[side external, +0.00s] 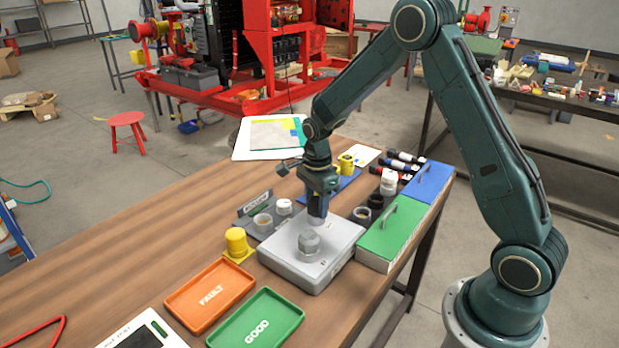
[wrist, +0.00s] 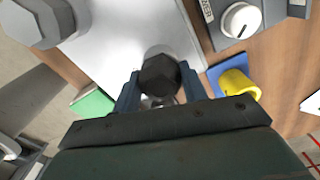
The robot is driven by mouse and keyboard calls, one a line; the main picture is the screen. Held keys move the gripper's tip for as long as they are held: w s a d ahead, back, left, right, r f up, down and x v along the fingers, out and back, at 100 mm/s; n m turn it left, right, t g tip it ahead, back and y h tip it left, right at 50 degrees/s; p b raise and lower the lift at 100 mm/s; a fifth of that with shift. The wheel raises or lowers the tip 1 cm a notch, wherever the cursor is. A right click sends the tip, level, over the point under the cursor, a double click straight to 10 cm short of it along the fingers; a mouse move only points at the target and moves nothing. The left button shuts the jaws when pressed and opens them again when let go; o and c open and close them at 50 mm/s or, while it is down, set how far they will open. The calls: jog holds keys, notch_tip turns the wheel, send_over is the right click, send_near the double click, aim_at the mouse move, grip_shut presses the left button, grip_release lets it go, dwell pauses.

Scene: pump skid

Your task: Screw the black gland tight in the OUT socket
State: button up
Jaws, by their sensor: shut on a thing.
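The black gland (wrist: 160,74) is a dark hexagonal part seen end-on in the wrist view. My gripper (wrist: 160,82) is shut on it, one blue-grey finger on each side. In the side view my gripper (side external: 317,216) points down at the back part of the grey box (side external: 290,268). A grey hexagonal fitting (side external: 309,243) stands on the box top nearer the front; it also shows in the wrist view (wrist: 38,20). A pale round rim shows behind the gland. The OUT label is not readable, and the gland's seating is hidden.
A panel with a white knob (wrist: 241,20) and a yellow part (wrist: 237,85) on a blue mat are close by. A green-lidded box (side external: 390,227) stands right of the grey box. Orange (side external: 209,296) and green (side external: 257,322) trays lie in front.

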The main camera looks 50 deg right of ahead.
jog(key=shift+m, duration=1.7)
jog(key=o, duration=1)
jog(key=shift+o, duration=0.2)
jog(key=shift+n, duration=2.3)
jog(key=shift+n, duration=0.3)
